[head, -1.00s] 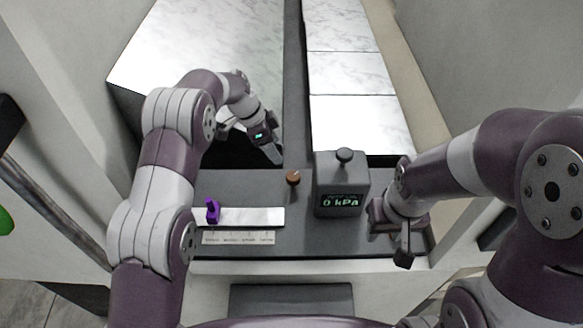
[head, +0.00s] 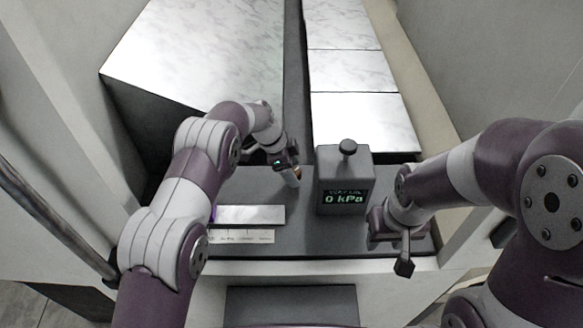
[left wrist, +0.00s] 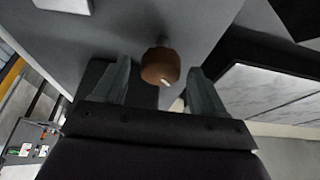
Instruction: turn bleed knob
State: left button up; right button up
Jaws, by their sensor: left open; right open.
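The bleed knob is a brown, round knob (left wrist: 160,66) on the grey panel, with a pale mark on its edge. In the left wrist view it stands between the two open fingers of my left gripper (left wrist: 159,75), with a gap visible on either side. In the head view my left gripper (head: 291,178) points down at the knob's place and hides most of it. My right gripper (head: 398,246) is open and empty, over the panel's right end beside the gauge box.
A grey gauge box (head: 331,207) reading 0 kPa, with a dark knob (head: 348,147) on top, stands just right of my left gripper. A pale plate (head: 252,214) and a labelled strip (head: 245,237) lie at left. Large marble-topped blocks (head: 215,50) rise behind.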

pick_arm(q)
jog(key=c, duration=1.1)
jog(key=shift+o, duration=0.2)
jog(key=shift+f+n+t+b, duration=0.2)
jog(key=shift+n+t+b, duration=0.1)
jog(key=shift+n+b, duration=0.65)
jog(key=shift+s+n+t+b, duration=0.1)
jog(key=shift+n+t+b, duration=0.4)
jog(key=shift+n+b, duration=0.65)
jog(key=shift+d+r+n+t+y+b, duration=0.1)
jog(key=shift+n+t+y+b, duration=0.4)
jog(key=shift+n, duration=0.6)
jog(key=shift+s+r+n, duration=0.1)
jog(key=shift+n, duration=1.1)
jog(key=shift+t+y, duration=0.3)
jog(key=o, duration=1.1)
jog(key=shift+c, duration=0.2)
